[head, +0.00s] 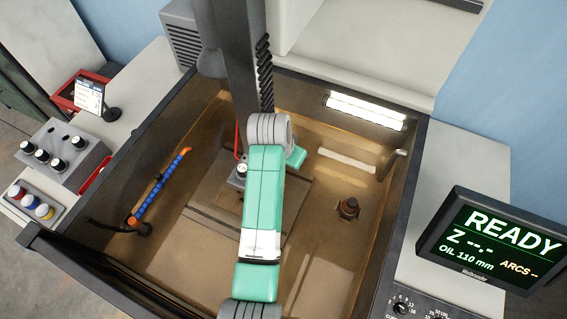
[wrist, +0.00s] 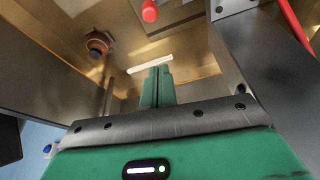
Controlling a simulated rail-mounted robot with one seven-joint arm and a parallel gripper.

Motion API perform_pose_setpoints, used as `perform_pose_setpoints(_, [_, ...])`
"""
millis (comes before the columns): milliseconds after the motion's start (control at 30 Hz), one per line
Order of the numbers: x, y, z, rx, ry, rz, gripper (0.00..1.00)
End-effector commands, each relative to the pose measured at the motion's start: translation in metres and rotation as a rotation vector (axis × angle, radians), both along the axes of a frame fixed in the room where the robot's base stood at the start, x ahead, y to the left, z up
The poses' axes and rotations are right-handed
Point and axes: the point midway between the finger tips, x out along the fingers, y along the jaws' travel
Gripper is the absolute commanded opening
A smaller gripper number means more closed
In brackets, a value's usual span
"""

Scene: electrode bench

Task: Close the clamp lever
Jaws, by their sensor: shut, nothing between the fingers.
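A red rounded knob (wrist: 149,11), which looks like the clamp lever's tip, shows at the top edge of the wrist view; the rest of that lever is out of view there. In the head view a small grey block with a round fitting (head: 240,172) sits beside my arm; my arm hides much of that area, and I cannot make out the lever there. My gripper (wrist: 158,72) shows its green fingers together and empty, below the red knob in the wrist view and apart from it in the picture. In the head view my green arm covers most of the gripper.
The tank (head: 412,185) has high dark walls around the work area. A dark round fitting (head: 348,208) stands on its floor at right. A blue jointed hose (head: 160,186) with an orange tip rises at left. A dark column stands close behind my arm. Tank floor at front right is clear.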

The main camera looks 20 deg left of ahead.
Motion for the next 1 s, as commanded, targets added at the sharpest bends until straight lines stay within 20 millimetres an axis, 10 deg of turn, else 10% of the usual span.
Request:
perform_pose_setpoints(400, [0.024,-0.004,-0.075,0.0,0.001,0.001,0.0])
perform_pose_setpoints(1000, [-0.015,0.002,-0.073,0.0,-0.002,0.002,0.0])
